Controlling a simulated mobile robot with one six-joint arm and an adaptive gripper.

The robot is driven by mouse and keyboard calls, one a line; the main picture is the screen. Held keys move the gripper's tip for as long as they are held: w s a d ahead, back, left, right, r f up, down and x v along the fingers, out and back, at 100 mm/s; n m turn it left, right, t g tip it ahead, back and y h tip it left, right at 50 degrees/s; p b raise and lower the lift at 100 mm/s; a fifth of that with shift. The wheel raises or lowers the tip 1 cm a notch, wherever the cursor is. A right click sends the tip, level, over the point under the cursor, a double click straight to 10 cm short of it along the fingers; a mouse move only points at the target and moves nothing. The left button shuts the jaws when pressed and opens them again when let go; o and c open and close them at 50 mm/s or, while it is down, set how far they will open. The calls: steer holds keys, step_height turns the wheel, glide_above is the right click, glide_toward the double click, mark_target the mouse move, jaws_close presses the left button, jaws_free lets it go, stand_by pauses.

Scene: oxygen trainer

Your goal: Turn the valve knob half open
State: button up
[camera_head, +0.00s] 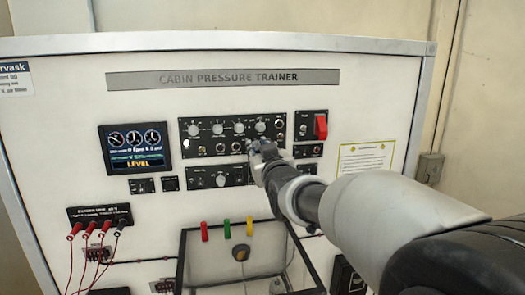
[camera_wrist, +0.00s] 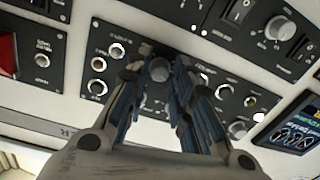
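A round grey knob (camera_wrist: 158,70) on a black control panel shows between my gripper's fingers in the wrist view. No label reads "valve", so I cannot tell for sure that it is the valve knob. My gripper (camera_wrist: 163,64) has its two fingers apart, one on each side of this knob. Contact with the knob's sides is not clear. In the head view my gripper (camera_head: 257,148) reaches the right end of the wide upper control panel (camera_head: 228,138) and hides part of its lower right area.
A red switch cover (camera_head: 320,126) is right of my gripper. A lower panel has another knob (camera_head: 221,181). A lit display (camera_head: 135,150) is at the left. Red, green and yellow handles (camera_head: 227,229) stand below. Several small knobs and switches crowd round the fingers.

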jaws_close()
steer(key=shift+f+m+b, duration=0.1)
steer(key=shift+m+b, duration=0.3)
steer(key=m+b, duration=0.2)
steer(key=shift+f+m+b, duration=0.1)
steer(key=shift+m+b, duration=0.2)
steer(key=shift+m, duration=0.1)
steer(key=m+b, duration=0.2)
steer(key=m, duration=0.2)
steer(key=shift+a+m+b, duration=0.1)
steer(key=shift+m+b, duration=0.2)
steer(key=shift+b, duration=0.05)
steer(key=m+b, duration=0.2)
steer(key=m, duration=0.2)
steer(key=shift+m, duration=0.4)
steer(key=shift+m+b, duration=0.3)
steer(key=shift+o, duration=2.2)
jaws_free()
